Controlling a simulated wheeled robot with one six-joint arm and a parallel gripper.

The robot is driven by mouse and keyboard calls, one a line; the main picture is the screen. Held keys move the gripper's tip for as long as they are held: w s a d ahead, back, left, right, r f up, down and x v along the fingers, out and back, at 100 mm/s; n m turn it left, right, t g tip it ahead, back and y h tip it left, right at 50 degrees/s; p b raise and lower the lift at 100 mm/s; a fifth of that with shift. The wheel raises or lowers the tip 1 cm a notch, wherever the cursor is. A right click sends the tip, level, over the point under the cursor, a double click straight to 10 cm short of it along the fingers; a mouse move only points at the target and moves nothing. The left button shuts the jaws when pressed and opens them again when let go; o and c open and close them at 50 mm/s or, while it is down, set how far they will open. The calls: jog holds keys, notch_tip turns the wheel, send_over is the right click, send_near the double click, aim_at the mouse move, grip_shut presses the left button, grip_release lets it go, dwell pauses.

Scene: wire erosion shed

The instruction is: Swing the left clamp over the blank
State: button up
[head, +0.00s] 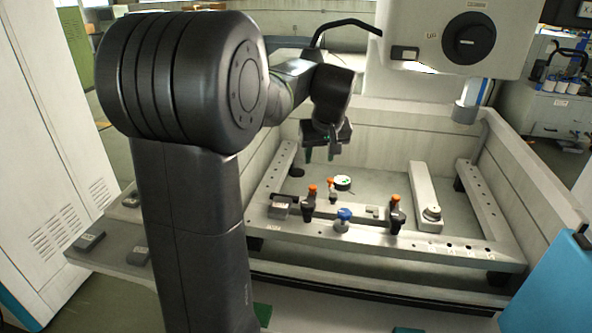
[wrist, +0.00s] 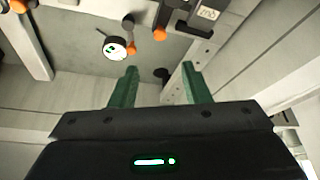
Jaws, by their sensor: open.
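The left clamp (head: 309,203) is a dark upright piece with an orange tip on the front rail of the frame. In the wrist view the left clamp (wrist: 160,22) is at the top, its orange end towards my gripper. My gripper (head: 320,154) hangs above and behind it, apart from it. Its two green fingers stand apart with nothing between them, as the wrist view (wrist: 160,88) also shows. A pale round disc with green marks (head: 342,182) lies behind the rail; it also shows in the wrist view (wrist: 115,48). I cannot tell which piece is the blank.
A second orange-tipped clamp (head: 396,214) stands further right on the rail. A blue knob (head: 343,214) is between them, and a grey block (head: 280,208) is left of the left clamp. A machine head (head: 460,38) overhangs the right. Tank walls (head: 385,135) surround the frame.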

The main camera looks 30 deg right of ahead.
aim_at(313, 187)
jog(key=p+x, duration=0.2)
jog(key=x, duration=1.1)
jog(key=shift+w+f, duration=0.1)
jog(key=shift+f, duration=0.2)
grip_shut()
